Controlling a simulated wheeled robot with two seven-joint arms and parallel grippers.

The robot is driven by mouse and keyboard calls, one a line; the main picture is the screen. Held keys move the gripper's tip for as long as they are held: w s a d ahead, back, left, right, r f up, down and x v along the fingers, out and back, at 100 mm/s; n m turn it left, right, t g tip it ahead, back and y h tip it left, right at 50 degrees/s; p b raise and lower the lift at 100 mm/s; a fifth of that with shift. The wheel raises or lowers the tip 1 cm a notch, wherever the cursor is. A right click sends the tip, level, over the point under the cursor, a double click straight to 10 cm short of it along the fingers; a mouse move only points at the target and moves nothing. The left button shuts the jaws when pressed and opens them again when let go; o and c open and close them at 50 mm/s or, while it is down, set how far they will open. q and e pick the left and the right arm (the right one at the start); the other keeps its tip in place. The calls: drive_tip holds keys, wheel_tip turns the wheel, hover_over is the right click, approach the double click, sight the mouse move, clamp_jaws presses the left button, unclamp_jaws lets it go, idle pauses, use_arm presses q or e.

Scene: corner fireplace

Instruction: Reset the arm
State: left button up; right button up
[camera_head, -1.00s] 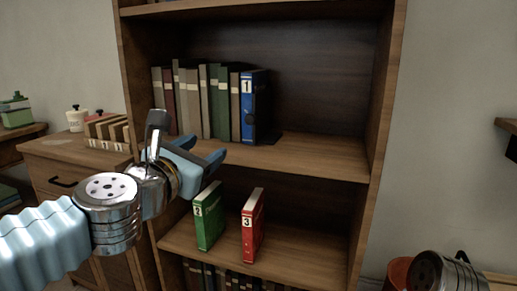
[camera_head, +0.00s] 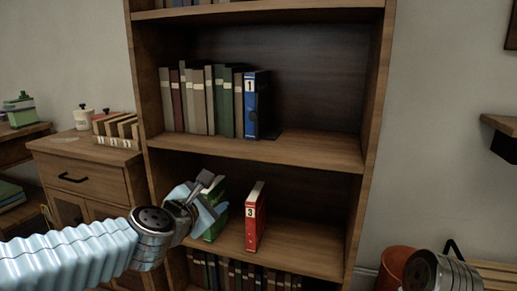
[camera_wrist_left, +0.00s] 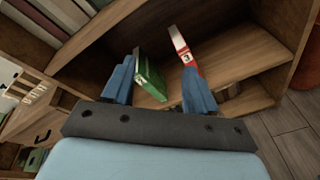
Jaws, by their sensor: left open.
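My left gripper (camera_head: 208,203) is open in front of the bookcase's middle shelf in the head view. It partly hides the green binder (camera_head: 216,222) standing there. In the left wrist view the two blue fingers of my left gripper (camera_wrist_left: 158,88) are spread apart. The green binder (camera_wrist_left: 149,76) shows between them, farther off, and the red binder marked 3 (camera_wrist_left: 187,58) shows beyond the right finger. I cannot tell whether a finger touches the green binder. My right gripper is not in view; only part of my right arm shows at the lower right.
The blue binder marked 1 (camera_head: 250,105) stands at the right end of a book row on the upper shelf (camera_head: 310,150). The red binder (camera_head: 255,217) stands on the lower shelf with free room to its right. A drawer cabinet (camera_head: 105,181) stands left, an orange bin (camera_head: 391,268) right.

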use_arm(q)
wheel_tip(320, 180, down, 29)
drive_tip(key=a+m+g+y+p, duration=0.1)
drive_tip(key=a+m+g, duration=0.1)
drive_tip(key=m+g, duration=0.6)
drive_tip(key=s+f+m+g+p, duration=0.1)
drive_tip(key=s+f+m+g, duration=0.4)
drive_tip(key=s+f+m, duration=0.9)
drive_tip(key=s+f, duration=0.8)
drive_tip(key=s, duration=0.1)
drive_tip(key=shift+d+f+g+h+p, duration=0.35)
drive_tip(key=shift+d+f+g+h, duration=0.05)
